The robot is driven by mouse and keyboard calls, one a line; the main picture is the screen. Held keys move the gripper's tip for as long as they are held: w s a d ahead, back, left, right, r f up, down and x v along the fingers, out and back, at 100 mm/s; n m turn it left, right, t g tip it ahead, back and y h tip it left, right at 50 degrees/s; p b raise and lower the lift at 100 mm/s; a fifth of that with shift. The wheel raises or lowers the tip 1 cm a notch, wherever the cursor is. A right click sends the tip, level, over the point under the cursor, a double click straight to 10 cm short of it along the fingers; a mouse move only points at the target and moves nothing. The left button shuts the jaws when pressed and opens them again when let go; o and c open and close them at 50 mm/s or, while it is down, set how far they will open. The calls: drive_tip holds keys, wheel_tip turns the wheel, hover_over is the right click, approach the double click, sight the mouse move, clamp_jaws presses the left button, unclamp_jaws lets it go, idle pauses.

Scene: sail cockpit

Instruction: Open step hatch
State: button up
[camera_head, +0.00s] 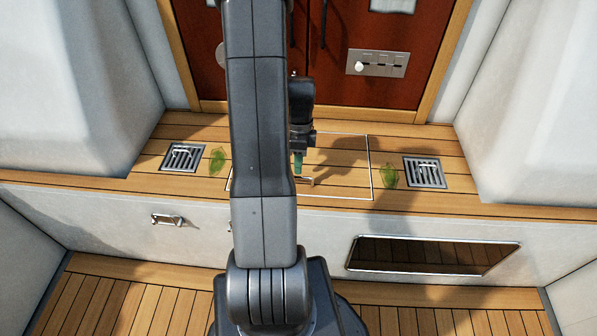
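The step hatch (347,186) is a plank-topped panel with a pale outline, set flush in the wooden step. It looks closed. My arm hides much of its left part. A small metal handle (307,182) shows near the hatch's front edge, just right of my arm. My gripper (298,165) points down over the hatch, with its greenish fingertip just above or at the handle. I cannot tell whether it touches the handle. The fingers line up in this view, so their opening is hidden.
Metal drain grates (184,157) and (425,172) flank the hatch. Green leaves (217,160) and (389,175) lie beside it. Red-brown doors (345,30) stand behind. The step's white front has a handle (167,219) and a dark framed panel (430,255). White walls rise on both sides.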

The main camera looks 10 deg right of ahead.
sight(299, 184)
drive_tip(key=shift+s+a+f, duration=0.1)
drive_tip(key=shift+s+f, duration=0.1)
drive_tip(key=shift+f, duration=0.7)
drive_tip(key=shift+s+f, duration=0.15)
drive_tip(key=shift+f, duration=0.7)
clamp_jaws()
